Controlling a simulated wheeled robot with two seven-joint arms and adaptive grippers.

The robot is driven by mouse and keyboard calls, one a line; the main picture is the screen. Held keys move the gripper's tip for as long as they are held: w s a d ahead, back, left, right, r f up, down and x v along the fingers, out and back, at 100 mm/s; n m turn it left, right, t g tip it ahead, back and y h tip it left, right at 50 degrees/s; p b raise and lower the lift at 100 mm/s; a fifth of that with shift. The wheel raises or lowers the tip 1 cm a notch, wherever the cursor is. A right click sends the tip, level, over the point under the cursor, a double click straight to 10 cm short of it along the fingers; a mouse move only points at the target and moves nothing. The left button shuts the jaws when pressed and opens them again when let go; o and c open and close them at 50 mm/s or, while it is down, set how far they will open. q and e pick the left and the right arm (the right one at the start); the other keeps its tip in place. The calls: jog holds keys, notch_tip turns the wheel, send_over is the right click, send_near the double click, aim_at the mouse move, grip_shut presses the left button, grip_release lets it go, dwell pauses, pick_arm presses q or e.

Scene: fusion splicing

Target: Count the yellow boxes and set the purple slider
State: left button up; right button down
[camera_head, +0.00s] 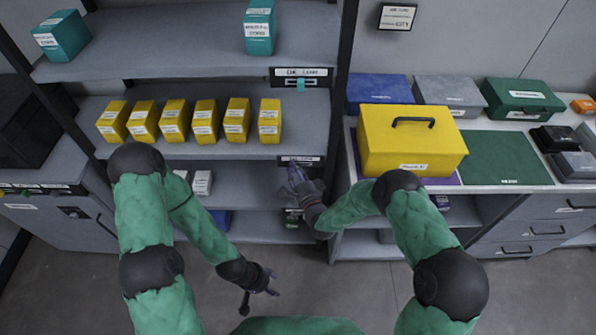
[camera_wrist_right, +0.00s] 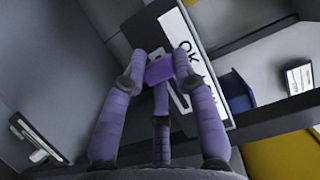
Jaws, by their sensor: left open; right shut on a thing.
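Several yellow boxes (camera_head: 205,121) with white labels stand in a row on the middle shelf, spaced apart. The purple slider (camera_wrist_right: 158,71) sits at a white label strip (camera_wrist_right: 190,62) in the right wrist view. My right gripper (camera_head: 296,172) is at the label plate (camera_head: 301,159) on the shelf edge below the boxes. Its fingers, also in the wrist view (camera_wrist_right: 160,80), are shut on the purple slider. In the head view the gripper mostly hides the slider. My left gripper (camera_head: 262,290) is open and empty, low in front of the shelves, above the floor.
A teal slider (camera_head: 301,85) sits on the upper label plate (camera_head: 300,74). Teal boxes (camera_head: 62,36) stand on the top shelf. A large yellow case (camera_head: 410,145) stands on the counter at right, beside a green mat (camera_head: 505,157). White boxes (camera_head: 202,183) stand on a lower shelf.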

jog(key=c, duration=1)
grip_release()
jog(key=shift+a, duration=0.3)
jog(key=shift+o, duration=0.2)
jog(key=shift+s+d, duration=0.1)
jog(key=shift+s+d, duration=0.15)
jog(key=shift+s, duration=0.15)
jog(key=v, duration=1.1)
jog(key=shift+f, duration=0.1)
